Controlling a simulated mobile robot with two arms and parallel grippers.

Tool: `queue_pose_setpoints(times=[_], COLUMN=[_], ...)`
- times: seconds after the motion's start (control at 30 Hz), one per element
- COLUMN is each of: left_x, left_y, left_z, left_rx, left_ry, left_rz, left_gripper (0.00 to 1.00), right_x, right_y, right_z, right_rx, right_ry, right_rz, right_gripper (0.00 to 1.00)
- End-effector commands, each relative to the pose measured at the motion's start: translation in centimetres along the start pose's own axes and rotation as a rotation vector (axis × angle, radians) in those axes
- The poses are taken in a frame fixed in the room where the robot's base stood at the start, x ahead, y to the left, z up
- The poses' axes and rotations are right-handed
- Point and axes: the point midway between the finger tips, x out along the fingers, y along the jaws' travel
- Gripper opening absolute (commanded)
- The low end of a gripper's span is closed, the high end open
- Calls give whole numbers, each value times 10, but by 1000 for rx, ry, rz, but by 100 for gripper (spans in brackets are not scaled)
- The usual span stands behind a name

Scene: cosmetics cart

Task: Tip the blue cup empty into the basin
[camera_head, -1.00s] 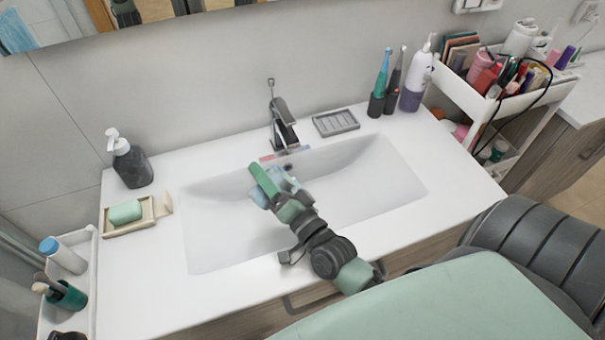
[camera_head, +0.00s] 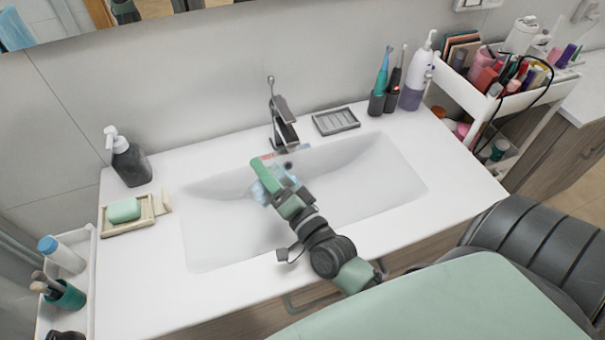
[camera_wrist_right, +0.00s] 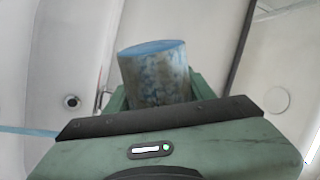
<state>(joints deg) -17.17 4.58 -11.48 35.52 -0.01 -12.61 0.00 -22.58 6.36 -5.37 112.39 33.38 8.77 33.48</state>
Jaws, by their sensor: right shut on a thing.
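The basin (camera_head: 372,190) is a white sink sunk into the counter. My right gripper (camera_head: 271,180) is over it, near its middle left, and is shut on the blue cup (camera_head: 260,193). In the head view the gripper hides most of the cup, leaving only pale blue parts. In the right wrist view the cup (camera_wrist_right: 155,75) is a worn blue-grey cylinder between the green fingers, with a bright blue end face toward the top. I cannot tell whether liquid is inside. My left gripper is out of view.
A grey faucet (camera_head: 283,121) stands behind the basin, with a small reddish item (camera_head: 272,156) below it. A soap dispenser (camera_head: 129,161) and soap dish (camera_head: 128,213) are at left. Toothbrushes (camera_head: 380,84) and a pump bottle (camera_head: 416,76) stand back right, beside a loaded cart (camera_head: 500,104).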

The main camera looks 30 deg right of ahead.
Motion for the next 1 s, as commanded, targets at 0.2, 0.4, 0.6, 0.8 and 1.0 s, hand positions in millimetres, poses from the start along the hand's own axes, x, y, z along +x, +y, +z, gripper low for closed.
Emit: queue_pose_setpoints(times=[0.2, 0.4, 0.6, 0.8, 1.0], left_x=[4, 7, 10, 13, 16], left_y=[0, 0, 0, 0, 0], left_z=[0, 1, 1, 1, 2], left_rx=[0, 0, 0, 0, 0], left_ry=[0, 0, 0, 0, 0], left_rz=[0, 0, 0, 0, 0], left_gripper=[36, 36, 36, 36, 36], right_x=[0, 0, -1, -1, -1], right_y=[2, 3, 5, 6, 8], right_z=[0, 0, 0, 1, 1], right_rx=[26, 50, 74, 98, 122], right_ry=[5, 8, 11, 14, 17], right_rz=[-1, -1, 0, 0, 0], right_gripper=[2, 2, 2, 2, 2])
